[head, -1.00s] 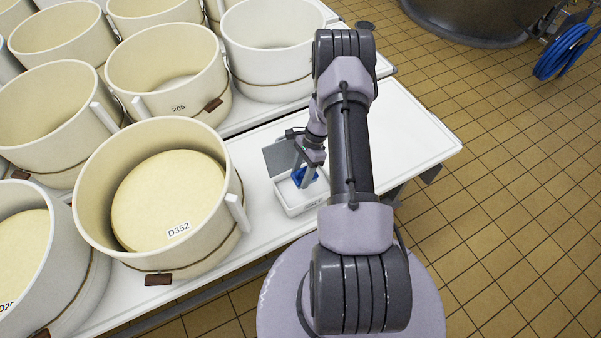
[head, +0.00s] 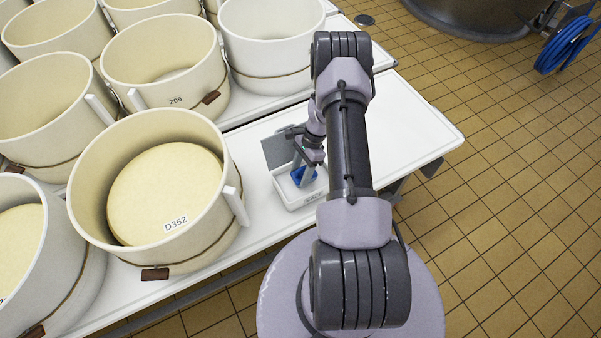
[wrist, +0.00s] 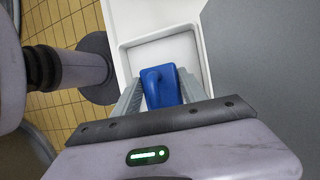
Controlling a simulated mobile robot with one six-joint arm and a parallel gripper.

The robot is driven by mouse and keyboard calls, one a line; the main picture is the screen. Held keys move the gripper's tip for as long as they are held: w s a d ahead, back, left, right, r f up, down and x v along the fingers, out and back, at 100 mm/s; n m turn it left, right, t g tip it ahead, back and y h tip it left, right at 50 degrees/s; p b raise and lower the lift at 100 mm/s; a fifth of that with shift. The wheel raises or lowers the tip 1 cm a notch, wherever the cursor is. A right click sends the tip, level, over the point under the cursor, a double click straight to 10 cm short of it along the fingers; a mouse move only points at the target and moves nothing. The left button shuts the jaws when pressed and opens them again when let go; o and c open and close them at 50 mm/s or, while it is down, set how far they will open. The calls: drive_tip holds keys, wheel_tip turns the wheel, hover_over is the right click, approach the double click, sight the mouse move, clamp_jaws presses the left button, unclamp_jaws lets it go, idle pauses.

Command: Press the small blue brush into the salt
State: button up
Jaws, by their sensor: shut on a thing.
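The small blue brush (wrist: 160,86) is held between the two fingers of my gripper (wrist: 160,90), which is shut on it. In the wrist view the brush is over the inside of a white salt box (wrist: 122,20). In the head view the blue brush (head: 297,177) shows at the fingertips of my gripper (head: 303,174), within the outline of the white salt box (head: 290,205). The salt looks like a pale, even surface. The underside of the brush is hidden, so I cannot tell whether it touches the salt.
Large cream moulds stand to the left, one holding a cheese marked D352 (head: 165,190). The white table (head: 410,125) is clear to the right of my arm.

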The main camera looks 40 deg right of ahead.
sight(298, 173)
drive_tip(key=shift+f+b, duration=0.5)
drive_tip(key=shift+b, duration=0.05)
idle(1.3)
wheel_tip(298, 173, up, 7)
drive_tip(key=p, duration=0.4)
drive_tip(key=shift+r+p, duration=0.1)
drive_tip(key=shift+p, duration=0.2)
drive_tip(key=shift+s, duration=0.1)
idle(0.4)
